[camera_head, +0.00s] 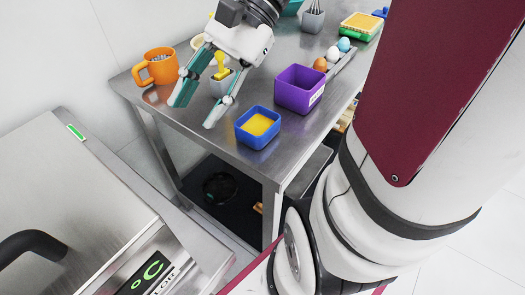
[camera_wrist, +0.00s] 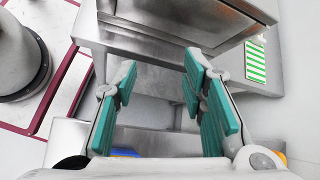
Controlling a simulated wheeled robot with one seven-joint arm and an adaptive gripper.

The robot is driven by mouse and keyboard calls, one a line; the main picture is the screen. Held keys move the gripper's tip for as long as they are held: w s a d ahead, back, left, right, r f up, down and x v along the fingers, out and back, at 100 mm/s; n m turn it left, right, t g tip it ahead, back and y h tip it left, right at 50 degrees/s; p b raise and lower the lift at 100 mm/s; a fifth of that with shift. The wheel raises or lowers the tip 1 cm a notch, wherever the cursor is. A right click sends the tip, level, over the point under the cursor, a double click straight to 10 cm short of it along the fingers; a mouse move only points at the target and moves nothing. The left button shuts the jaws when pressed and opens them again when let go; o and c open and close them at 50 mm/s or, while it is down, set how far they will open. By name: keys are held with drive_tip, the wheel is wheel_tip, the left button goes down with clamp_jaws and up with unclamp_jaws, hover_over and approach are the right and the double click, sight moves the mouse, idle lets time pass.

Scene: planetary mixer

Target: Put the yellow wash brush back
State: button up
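A yellow item (camera_head: 221,66), which looks like the wash brush, stands upright in a small grey cup (camera_head: 221,87) on the steel table. It is seen between and behind my fingers, and its lower end is hidden in the cup. My gripper (camera_head: 196,108) is open and empty, with teal pads pointing down and left over the table's near-left part. I cannot tell its exact gap to the brush. In the wrist view my gripper (camera_wrist: 160,75) also shows open with nothing between the pads; the brush is not seen there.
The steel table (camera_head: 212,128) holds an orange mug (camera_head: 160,66), a purple box (camera_head: 298,90), a blue box (camera_head: 243,133) with yellow contents, several egg-like items in a row, and a yellow-green block (camera_head: 361,22) in a tray. A steel appliance (camera_head: 60,190) stands at front left.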

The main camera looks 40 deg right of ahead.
drive_tip(key=s+d+f+n+t+h, duration=0.1)
drive_tip(key=s+f+n+h, duration=0.2)
drive_tip(key=s+n+h, duration=0.6)
drive_tip(key=shift+s+n, duration=1.8)
drive_tip(key=shift+s, duration=0.25)
drive_tip(key=shift+s, duration=0.1)
